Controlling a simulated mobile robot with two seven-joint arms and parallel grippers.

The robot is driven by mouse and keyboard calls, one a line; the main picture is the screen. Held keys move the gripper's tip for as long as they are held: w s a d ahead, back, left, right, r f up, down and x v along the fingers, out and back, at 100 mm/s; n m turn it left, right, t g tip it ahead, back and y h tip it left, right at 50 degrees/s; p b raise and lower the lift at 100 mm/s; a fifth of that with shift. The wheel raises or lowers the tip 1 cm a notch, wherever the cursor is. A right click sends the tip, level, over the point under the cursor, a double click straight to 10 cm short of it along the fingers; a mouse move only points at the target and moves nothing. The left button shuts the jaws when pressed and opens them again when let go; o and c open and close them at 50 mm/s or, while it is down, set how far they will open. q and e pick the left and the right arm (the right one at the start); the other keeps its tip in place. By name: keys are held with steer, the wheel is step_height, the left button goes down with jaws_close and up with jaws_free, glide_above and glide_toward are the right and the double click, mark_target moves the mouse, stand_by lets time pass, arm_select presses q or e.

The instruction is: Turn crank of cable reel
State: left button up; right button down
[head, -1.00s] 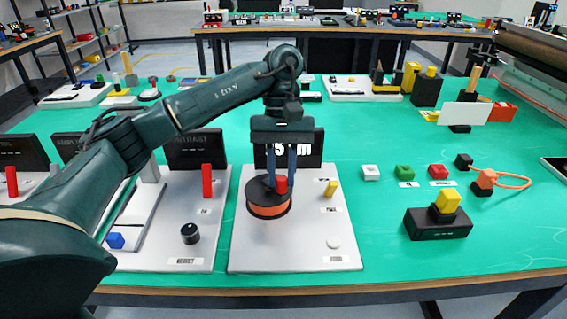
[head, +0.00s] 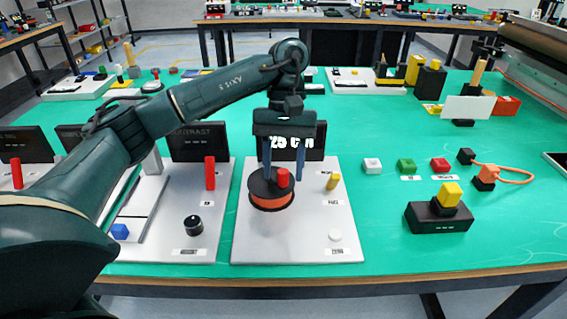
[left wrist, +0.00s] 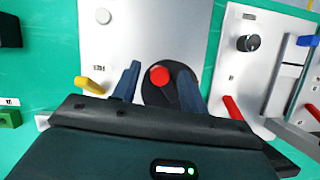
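The cable reel (head: 271,201) is a black-topped disc with an orange side, on a light grey panel (head: 251,244). Its crank has an upright red knob (head: 283,177) towards the right of the disc's top. The knob also shows in the left wrist view (left wrist: 159,76), over the black disc. My left gripper (head: 283,176) is open, its blue fingers pointing down on either side of the knob with gaps. In the left wrist view its fingers (left wrist: 158,88) also stand apart. A display (head: 312,143) behind reads about "25 cm", partly covered by my gripper. My right gripper is not in view.
The panel also carries a yellow peg (head: 334,181) and a white button (head: 335,235). To the left, a neighbouring panel has a red lever (head: 210,173) and a black knob (head: 193,225). White, green and red blocks stand right. The green tabletop just right of the panel is clear.

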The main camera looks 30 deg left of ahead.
mark_target(283, 171)
arm_select(q)
steer(key=p+v, duration=0.1)
steer(key=v, duration=0.3)
steer(key=shift+w+r+p, duration=0.1)
steer(key=shift+r+p, duration=0.25)
steer(key=shift+p, duration=0.05)
steer(key=p+v, duration=0.3)
steer(key=v, duration=0.5)
steer(key=shift+r, duration=0.2)
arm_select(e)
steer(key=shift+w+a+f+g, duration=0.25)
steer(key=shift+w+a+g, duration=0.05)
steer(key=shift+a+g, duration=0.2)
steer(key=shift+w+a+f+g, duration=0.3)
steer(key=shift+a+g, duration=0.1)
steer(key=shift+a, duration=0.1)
arm_select(q)
steer(key=shift+a, duration=0.15)
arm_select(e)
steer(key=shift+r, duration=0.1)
